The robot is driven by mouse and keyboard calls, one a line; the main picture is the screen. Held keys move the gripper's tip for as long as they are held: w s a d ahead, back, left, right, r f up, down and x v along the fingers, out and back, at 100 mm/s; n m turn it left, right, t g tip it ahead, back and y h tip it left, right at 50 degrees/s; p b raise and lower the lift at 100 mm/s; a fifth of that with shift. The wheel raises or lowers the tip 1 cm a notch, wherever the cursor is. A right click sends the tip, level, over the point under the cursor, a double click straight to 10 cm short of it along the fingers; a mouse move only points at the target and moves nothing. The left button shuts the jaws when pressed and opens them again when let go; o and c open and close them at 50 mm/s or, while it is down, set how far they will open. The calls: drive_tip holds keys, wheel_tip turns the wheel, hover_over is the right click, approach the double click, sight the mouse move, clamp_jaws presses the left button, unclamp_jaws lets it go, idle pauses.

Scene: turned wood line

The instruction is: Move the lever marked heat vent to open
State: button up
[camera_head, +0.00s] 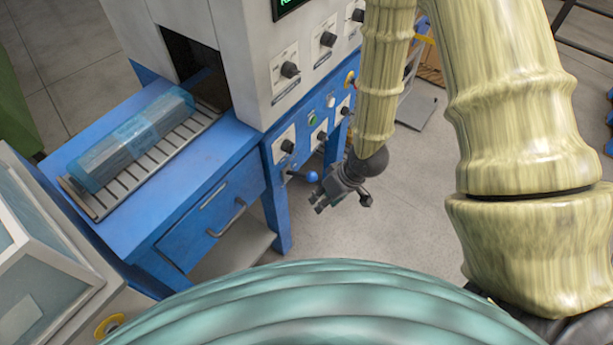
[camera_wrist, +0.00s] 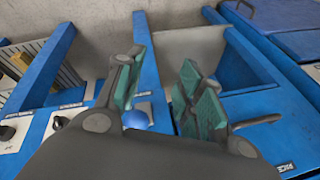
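A lever with a blue ball knob (camera_head: 312,176) sticks out from the lower front of the blue machine panel. Its marking cannot be read, so I cannot confirm that it is the heat vent lever. My gripper (camera_head: 326,201) is just right of the knob and slightly lower in the head view. In the wrist view a blue ball (camera_wrist: 135,120) shows beside the left finger, partly covered by my gripper. My gripper (camera_wrist: 165,95) has its teal finger pads apart, with nothing visible held between them. Whether a finger touches the ball is unclear.
Black dials (camera_head: 288,146) and a green button (camera_head: 312,118) sit on the panel near the lever. A drawer handle (camera_head: 230,218) juts out at the left. A wrapped block (camera_head: 135,140) lies on the slatted feed. Floor is open below my gripper.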

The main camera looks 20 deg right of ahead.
sight(307, 174)
drive_tip(key=w+d+r+n, duration=0.1)
drive_tip(key=w+r+n, duration=0.2)
drive_tip(key=w+r, duration=0.5)
drive_tip(key=shift+t, duration=0.3)
drive_tip(key=shift+s+a+b+x, duration=0.1)
drive_tip(key=shift+s+b+x, duration=0.15)
drive_tip(key=shift+x, duration=1.35)
drive_tip(key=shift+s+a+b+x, duration=0.15)
drive_tip(key=shift+b+x, duration=0.15)
drive_tip(key=shift+x, duration=1.25)
drive_tip(key=shift+s+b+x, duration=0.15)
drive_tip(key=shift+b+x, duration=0.15)
drive_tip(key=shift+x, duration=1.3)
clamp_jaws()
